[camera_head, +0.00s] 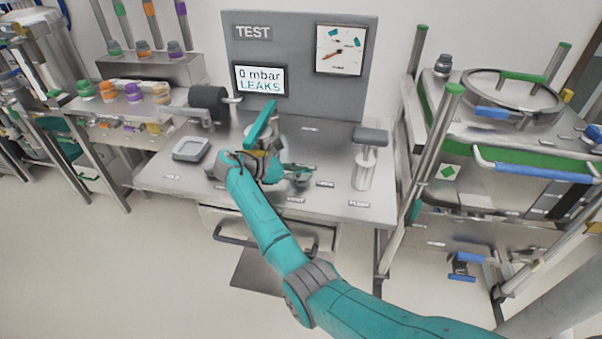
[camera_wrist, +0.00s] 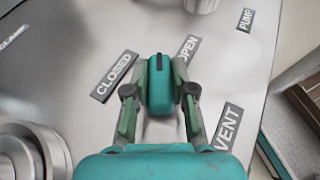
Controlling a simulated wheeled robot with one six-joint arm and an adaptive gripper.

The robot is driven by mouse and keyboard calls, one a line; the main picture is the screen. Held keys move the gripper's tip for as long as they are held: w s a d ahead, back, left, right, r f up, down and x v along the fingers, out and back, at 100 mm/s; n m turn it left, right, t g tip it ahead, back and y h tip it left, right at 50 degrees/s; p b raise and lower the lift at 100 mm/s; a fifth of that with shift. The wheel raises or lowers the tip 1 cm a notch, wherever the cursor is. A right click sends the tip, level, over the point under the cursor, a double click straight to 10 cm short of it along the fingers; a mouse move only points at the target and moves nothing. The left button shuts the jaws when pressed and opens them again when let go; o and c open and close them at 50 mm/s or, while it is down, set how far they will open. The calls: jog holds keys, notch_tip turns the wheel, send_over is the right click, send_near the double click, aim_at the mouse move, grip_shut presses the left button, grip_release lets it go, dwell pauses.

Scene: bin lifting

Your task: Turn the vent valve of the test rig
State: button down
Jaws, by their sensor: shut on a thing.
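The vent valve's teal handle (camera_wrist: 158,90) stands between my gripper's (camera_wrist: 160,104) two green-grey fingers in the wrist view. The fingers are shut on it from both sides. A black mark on its top points up the picture, between the CLOSED label (camera_wrist: 114,76) and the OPEN label (camera_wrist: 187,50). The VENT label (camera_wrist: 227,127) lies to its right. In the head view my gripper (camera_head: 278,170) is low over the front of the test rig bench (camera_head: 335,190), and the valve is largely hidden by it.
A teal lever (camera_head: 260,122) rises just behind my gripper. A grey-topped pump handle (camera_head: 370,138) stands at the right and a grey pad (camera_head: 190,148) lies at the left.

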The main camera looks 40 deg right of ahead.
dwell(0.3)
jog(key=c, duration=1)
grip_release()
jog(key=shift+o, duration=0.2)
jog(key=shift+v, duration=3.7)
